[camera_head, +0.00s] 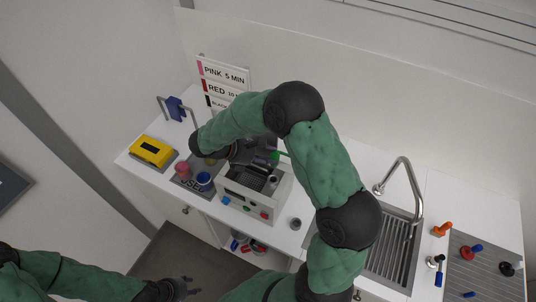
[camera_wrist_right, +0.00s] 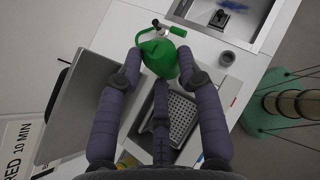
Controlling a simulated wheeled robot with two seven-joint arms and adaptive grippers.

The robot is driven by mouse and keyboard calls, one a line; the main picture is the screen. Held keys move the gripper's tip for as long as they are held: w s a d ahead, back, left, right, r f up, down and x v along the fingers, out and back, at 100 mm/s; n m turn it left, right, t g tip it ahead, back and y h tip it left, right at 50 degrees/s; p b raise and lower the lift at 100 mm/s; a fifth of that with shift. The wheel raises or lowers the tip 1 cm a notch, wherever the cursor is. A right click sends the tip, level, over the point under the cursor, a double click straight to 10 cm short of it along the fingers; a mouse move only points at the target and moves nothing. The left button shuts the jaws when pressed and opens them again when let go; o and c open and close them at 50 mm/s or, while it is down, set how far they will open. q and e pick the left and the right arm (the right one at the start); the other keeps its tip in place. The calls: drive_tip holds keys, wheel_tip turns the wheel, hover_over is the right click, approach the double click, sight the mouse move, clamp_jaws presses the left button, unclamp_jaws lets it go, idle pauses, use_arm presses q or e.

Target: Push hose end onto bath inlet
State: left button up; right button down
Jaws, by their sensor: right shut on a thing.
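The grey bath (camera_head: 238,200) stands on the counter with a perforated insert inside; its basket also shows in the right wrist view (camera_wrist_right: 180,120). A green piece, seemingly the hose end (camera_wrist_right: 160,57), sits between the fingertips of my right gripper (camera_wrist_right: 157,75), which is shut on it. A thin green loop and a small metal fitting (camera_wrist_right: 156,23) lie just beyond it; I cannot tell whether the fitting is the inlet or touches the hose end. In the head view my right arm and wrist hide most of this spot. My left gripper (camera_head: 178,288) is low at the left, empty, its fingers apart.
A yellow box (camera_head: 152,151), a tray with colored jars (camera_head: 186,182) and a sign (camera_head: 222,80) stand left of the bath. A small grey cup (camera_head: 295,223) is right of it. A sink (camera_head: 393,258) with a tap and a grey mat with colored pieces lie further right.

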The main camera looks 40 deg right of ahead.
drive_tip(key=shift+n, duration=0.8)
drive_tip(key=f+b, duration=0.1)
drive_tip(key=f, duration=0.2)
drive_tip(key=f+b, duration=0.1)
drive_tip(key=f, duration=0.2)
drive_tip(key=shift+a, duration=0.2)
drive_tip(key=shift+r, duration=0.1)
idle(1.2)
drive_tip(key=shift+f+b, duration=0.8)
drive_tip(key=shift+f, duration=0.7)
drive_tip(key=c, duration=0.7)
unclamp_jaws()
drive_tip(key=shift+c, duration=0.2)
drive_tip(key=v, duration=1.2)
